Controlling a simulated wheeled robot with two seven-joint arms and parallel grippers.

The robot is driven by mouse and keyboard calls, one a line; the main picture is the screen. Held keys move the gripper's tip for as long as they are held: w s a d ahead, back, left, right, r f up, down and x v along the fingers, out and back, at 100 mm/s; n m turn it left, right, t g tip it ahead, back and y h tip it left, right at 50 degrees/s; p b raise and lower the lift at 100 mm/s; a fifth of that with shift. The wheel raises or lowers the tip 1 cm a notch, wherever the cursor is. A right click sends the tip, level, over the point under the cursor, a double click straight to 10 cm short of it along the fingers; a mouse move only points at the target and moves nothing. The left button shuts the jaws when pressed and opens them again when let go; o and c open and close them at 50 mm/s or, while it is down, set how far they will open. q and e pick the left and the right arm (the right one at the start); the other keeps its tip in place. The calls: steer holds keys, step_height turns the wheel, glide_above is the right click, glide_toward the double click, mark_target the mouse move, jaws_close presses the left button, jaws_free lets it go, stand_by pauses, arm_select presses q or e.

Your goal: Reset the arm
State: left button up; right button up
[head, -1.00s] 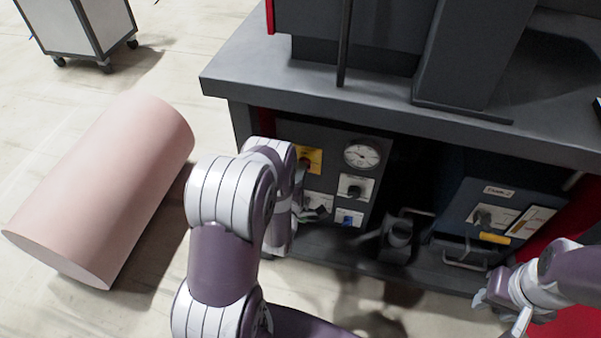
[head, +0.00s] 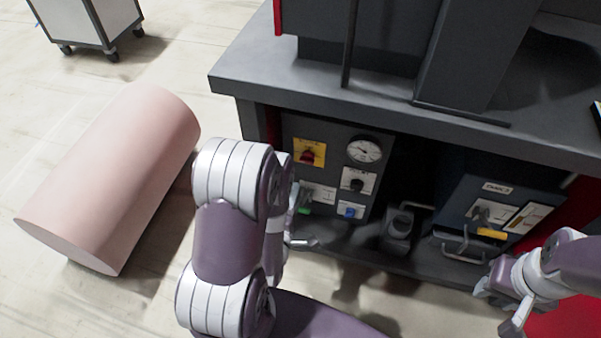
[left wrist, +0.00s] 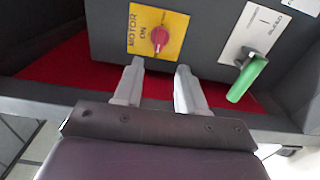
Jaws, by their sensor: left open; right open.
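My left arm stands in front of the control panel (head: 328,140). In the head view my left gripper (head: 303,243) is mostly hidden behind its own arm, with a finger showing below the panel. In the left wrist view the left gripper (left wrist: 158,82) is open and empty, its fingers apart, pointing toward the panel's lower edge. Beyond the fingers are the red MOTOR ON knob (left wrist: 160,37) on a yellow plate and a green lever (left wrist: 247,79). My right gripper (head: 499,304) is open and empty at the lower right, in front of the blue box (head: 470,212).
A grey bench top (head: 300,85) overhangs the panel. A dial gauge (head: 364,151) and a blue switch (head: 350,212) are on the panel. A pink cylinder (head: 115,175) lies on the floor at left, and a wheeled cabinet (head: 88,20) stands behind it.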

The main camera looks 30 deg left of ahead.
arm_select(q)
steer(key=shift+v, duration=1.2)
